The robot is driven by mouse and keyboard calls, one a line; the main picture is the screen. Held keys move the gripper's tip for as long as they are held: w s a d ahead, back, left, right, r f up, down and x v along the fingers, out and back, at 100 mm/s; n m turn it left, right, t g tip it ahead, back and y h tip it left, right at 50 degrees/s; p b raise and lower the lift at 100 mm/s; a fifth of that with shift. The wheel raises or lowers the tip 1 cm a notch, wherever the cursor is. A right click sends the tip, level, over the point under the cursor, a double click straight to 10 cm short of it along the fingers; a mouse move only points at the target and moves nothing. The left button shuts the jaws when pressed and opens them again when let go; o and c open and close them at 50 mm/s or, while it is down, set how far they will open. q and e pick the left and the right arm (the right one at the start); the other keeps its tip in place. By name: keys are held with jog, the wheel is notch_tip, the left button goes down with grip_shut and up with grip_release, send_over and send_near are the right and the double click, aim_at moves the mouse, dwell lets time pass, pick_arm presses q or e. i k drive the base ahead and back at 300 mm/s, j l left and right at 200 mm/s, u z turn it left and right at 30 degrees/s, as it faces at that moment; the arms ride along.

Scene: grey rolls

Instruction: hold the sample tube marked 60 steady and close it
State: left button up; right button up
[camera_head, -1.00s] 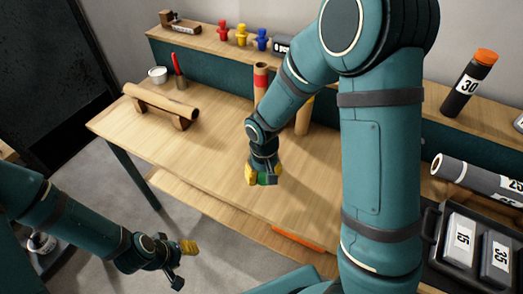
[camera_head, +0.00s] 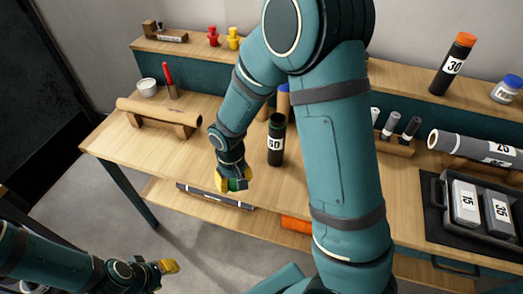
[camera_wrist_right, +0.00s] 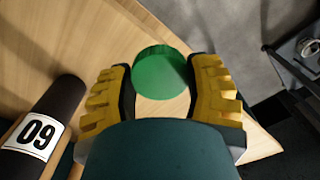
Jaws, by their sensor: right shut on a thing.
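The dark sample tube marked 60 (camera_head: 277,143) stands upright on the table, with a green rim at its top and no cap on it. It also shows in the right wrist view (camera_wrist_right: 42,128), at the lower left. My right gripper (camera_head: 233,184) is shut on a green cap (camera_wrist_right: 161,72), which sits between its yellow fingers in the right wrist view. The gripper is left of the tube and apart from it in the head view. My left gripper (camera_head: 166,268) is at the lower left, away from the tube; its finger opening is unclear.
A cardboard roll on a stand (camera_head: 158,112) and a white cup (camera_head: 147,87) are at the table's left. A tube marked 30 (camera_head: 454,65) stands on the back shelf. A dark tray (camera_head: 432,215) with boxes marked 15 and 35 is at the right. The front left table is clear.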

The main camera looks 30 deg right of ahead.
aim_at(277, 125)
jog(key=j, duration=0.3)
jog(key=i+j, duration=0.1)
jog(key=j, duration=0.2)
jog(key=z, duration=1.6)
